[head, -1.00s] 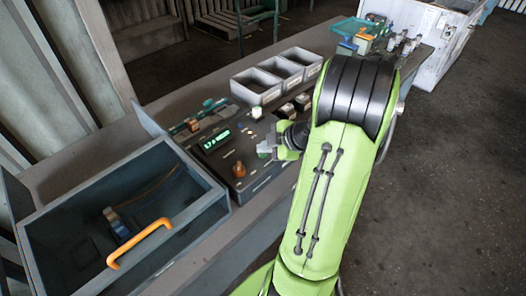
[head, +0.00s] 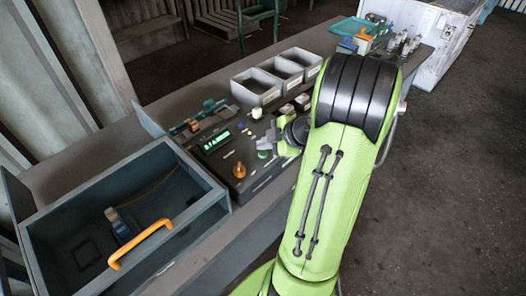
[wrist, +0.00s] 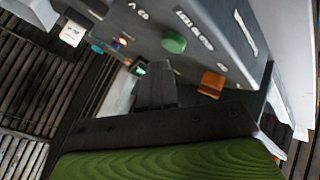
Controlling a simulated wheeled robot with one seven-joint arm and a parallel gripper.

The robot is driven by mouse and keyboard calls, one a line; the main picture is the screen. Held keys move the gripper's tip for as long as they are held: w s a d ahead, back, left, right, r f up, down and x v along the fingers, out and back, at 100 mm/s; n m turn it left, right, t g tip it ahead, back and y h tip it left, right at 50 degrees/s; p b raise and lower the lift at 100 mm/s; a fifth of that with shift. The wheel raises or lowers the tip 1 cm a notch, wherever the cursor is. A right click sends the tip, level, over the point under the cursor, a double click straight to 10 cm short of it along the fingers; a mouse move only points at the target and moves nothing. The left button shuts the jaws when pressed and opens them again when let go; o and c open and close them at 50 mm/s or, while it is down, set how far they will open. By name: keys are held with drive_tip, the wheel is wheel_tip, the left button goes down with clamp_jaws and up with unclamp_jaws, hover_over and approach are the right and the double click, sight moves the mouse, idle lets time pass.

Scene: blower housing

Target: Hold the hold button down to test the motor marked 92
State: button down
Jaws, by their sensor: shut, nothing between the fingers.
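The dark test panel (head: 215,165) has a lit green display (head: 217,141), an orange-brown knob (head: 239,170) and a round green button (head: 262,154). The wrist view also shows the green button (wrist: 174,42) and the orange knob (wrist: 211,84). No motor marked 92 is readable.
An open grey drawer box (head: 195,212) with an orange handle (head: 140,245) stands at left. Three grey bins (head: 257,88) stand behind the panel. Small white-topped parts (head: 287,110) sit near my gripper. A teal tray (head: 350,27) and several small items are at the bench's far end.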

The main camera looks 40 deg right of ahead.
sight(266, 154)
drive_tip(key=shift+r+p, duration=1.35)
drive_tip(key=shift+r, duration=1.2)
drive_tip(key=shift+f, duration=0.1)
drive_tip(key=s+a+r+m+g, duration=0.2)
drive_tip(key=a+r, duration=0.1)
drive_tip(key=a, duration=0.6)
drive_tip(key=s+a+r+m+g, duration=0.1)
drive_tip(key=a+r+m, duration=0.2)
drive_tip(key=a, duration=0.6)
drive_tip(key=s+a+r+m+h, duration=0.1)
drive_tip(key=s+a+m, duration=0.1)
drive_tip(key=s, duration=0.3)
drive_tip(key=s+a+r+m+h, duration=0.1)
drive_tip(key=s+a+m, duration=0.2)
drive_tip(key=s, duration=0.3)
drive_tip(key=shift+s+m, duration=0.25)
drive_tip(key=shift+m, duration=0.55)
